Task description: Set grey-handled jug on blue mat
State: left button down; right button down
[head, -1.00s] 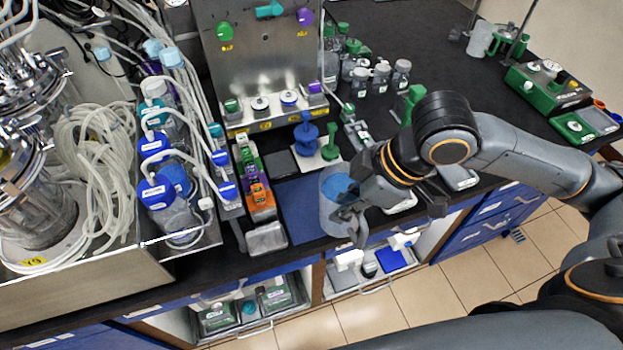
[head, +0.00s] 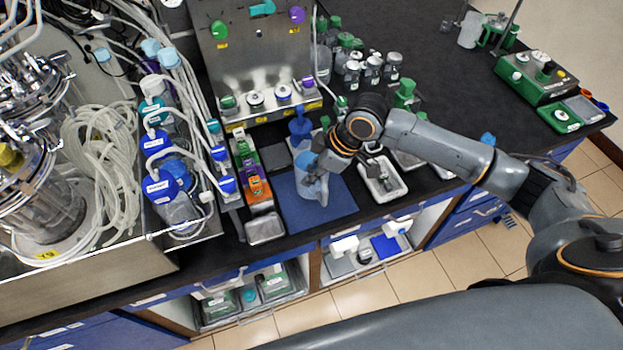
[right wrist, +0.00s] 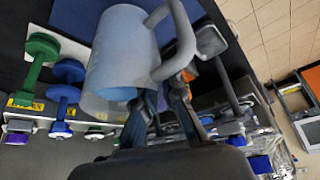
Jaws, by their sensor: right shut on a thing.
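The grey-handled jug (head: 311,184) is a translucent, pale cylinder over the back part of the blue mat (head: 330,216) in the head view. I cannot tell whether its base touches the mat. In the right wrist view the jug (right wrist: 119,55) shows large, with its curved grey handle (right wrist: 186,40) towards my fingers. The blue mat (right wrist: 75,16) shows behind it there. My right gripper (head: 325,166) is shut on the jug at its handle side; its fingertips are partly hidden in the head view. My left gripper is not in view.
Blue and green stoppers stand just behind the mat, the blue one (head: 299,128) nearest the jug. A rack of coloured blocks (head: 258,195) borders the mat on the left. A white tray (head: 384,182) lies to the right. The front of the mat is clear.

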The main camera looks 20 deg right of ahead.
aim_at(311, 189)
notch_tip(311, 189, down, 3)
jog(key=shift+r+p, duration=0.2)
jog(key=shift+p, duration=0.25)
jog(key=shift+s, duration=0.1)
jog(key=c, duration=1.9)
grip_release()
jog(key=shift+f, duration=0.2)
jog(key=o, duration=0.4)
jog(key=shift+o, duration=0.2)
jog(key=shift+r, duration=0.1)
jog(key=b+v, duration=0.2)
jog(key=v, duration=1)
